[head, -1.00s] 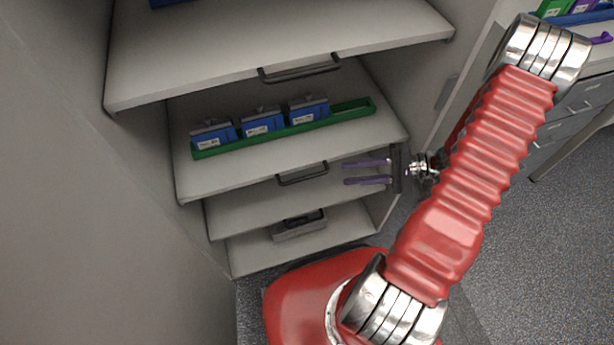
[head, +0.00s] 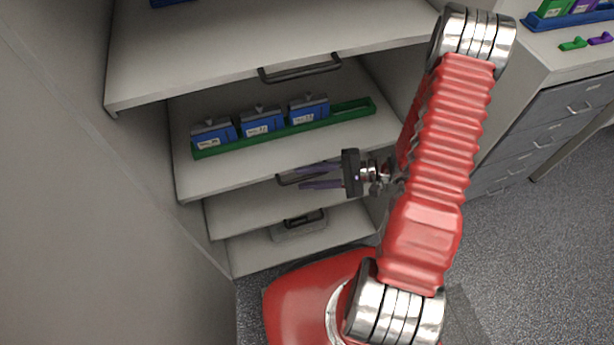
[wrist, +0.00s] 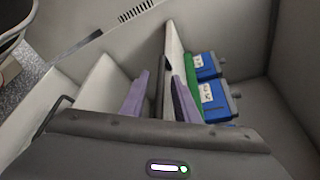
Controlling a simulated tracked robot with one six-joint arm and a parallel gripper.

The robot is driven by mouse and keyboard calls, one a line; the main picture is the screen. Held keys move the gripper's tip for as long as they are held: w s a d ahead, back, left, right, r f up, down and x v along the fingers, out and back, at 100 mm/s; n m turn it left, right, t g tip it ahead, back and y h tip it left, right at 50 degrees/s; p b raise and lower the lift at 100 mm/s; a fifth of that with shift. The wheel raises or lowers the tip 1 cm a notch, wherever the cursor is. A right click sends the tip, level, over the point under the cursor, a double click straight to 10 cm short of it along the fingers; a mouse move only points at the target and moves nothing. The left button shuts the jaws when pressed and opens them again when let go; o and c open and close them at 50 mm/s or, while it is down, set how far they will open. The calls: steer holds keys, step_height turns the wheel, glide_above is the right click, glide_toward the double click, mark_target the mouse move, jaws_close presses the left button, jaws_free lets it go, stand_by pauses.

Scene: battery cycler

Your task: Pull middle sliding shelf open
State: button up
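A grey shelf (head: 225,175) with a dark bar handle (head: 286,180) on its front edge sits in the cabinet below the large upper shelf. I take it to be the middle shelf. My gripper (head: 300,178) has two purple fingers pointing left at that handle. The fingers are apart, and they cover part of the handle. In the wrist view the fingers (wrist: 158,95) stand apart on either side of a dark strip near the shelf edge (wrist: 173,45). I cannot tell whether they touch the handle.
A green tray (head: 355,111) with blue battery units (head: 262,122) stands on the shelf. The upper shelf (head: 200,60) overhangs it, with its own handle (head: 300,70). Lower shelves (head: 250,210) lie below. A drawer cabinet (head: 570,110) stands at the right.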

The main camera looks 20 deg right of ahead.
steer(key=shift+w+a+f, duration=0.1)
steer(key=shift+w+a, duration=0.05)
steer(key=shift+a, duration=0.3)
jaws_close()
steer(key=shift+d, duration=0.15)
stand_by(0.3)
